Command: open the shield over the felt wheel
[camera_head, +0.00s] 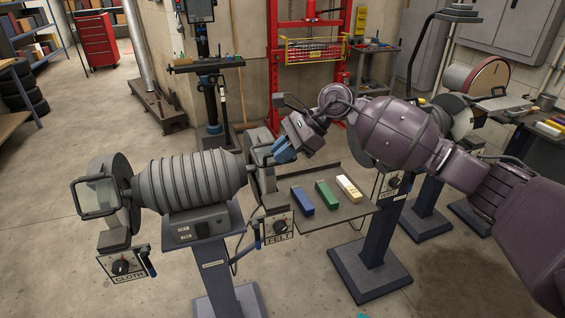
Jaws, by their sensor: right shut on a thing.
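A grey ribbed two-ended buffing machine (190,182) stands on a pedestal, with a CLOTH plate (122,265) at its left end and a FELT plate (277,228) at its right end. The felt wheel's hood (259,150) is at the right end, and the wheel itself is mostly hidden. My right gripper (280,154), with blue fingers, reaches in from the right and is shut at the edge of the shield over the felt wheel; the fingers cover much of it, so its angle is unclear. My left gripper is not in view.
The cloth side has its own framed clear shield (97,195). A tray (346,211) right of the felt end holds blue, green and cream bars. Another pedestal machine (455,118) stands behind my right arm. Floor at the left is clear.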

